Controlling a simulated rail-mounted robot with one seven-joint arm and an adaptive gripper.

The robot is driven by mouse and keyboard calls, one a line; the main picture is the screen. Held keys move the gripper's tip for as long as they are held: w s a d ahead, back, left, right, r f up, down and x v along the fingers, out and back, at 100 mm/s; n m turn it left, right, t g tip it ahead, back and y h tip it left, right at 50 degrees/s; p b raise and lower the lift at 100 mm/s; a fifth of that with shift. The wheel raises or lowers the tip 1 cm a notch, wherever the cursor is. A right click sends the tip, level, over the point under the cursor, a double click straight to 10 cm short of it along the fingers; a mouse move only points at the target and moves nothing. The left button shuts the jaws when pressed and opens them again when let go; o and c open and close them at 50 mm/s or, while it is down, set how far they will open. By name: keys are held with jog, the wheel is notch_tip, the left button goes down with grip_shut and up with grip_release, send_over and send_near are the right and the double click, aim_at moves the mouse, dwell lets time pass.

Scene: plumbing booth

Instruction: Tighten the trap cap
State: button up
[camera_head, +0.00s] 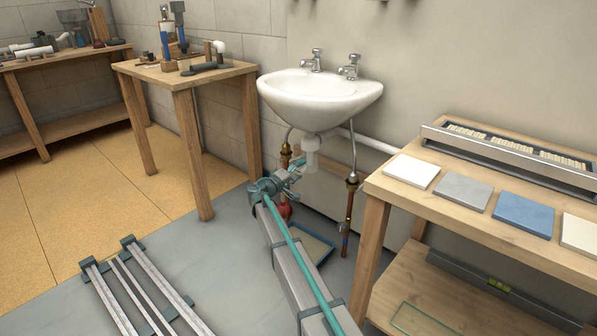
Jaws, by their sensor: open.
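The white sink (320,92) hangs on the wall, with the white trap (311,147) under its bowl. My gripper (299,167) is open under the sink, at the lower part of the trap. I cannot tell whether its fingers touch the trap. The trap cap cannot be made out; the gripper and wrist cover much of that area.
A brass-fitted supply pipe (348,215) stands right of the gripper, and another brass valve (286,152) is close on its left. A shallow blue-edged tray (327,259) lies on the floor below. A wooden bench (374,190) with tiles is at right.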

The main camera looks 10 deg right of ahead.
jog(key=v, duration=1.2)
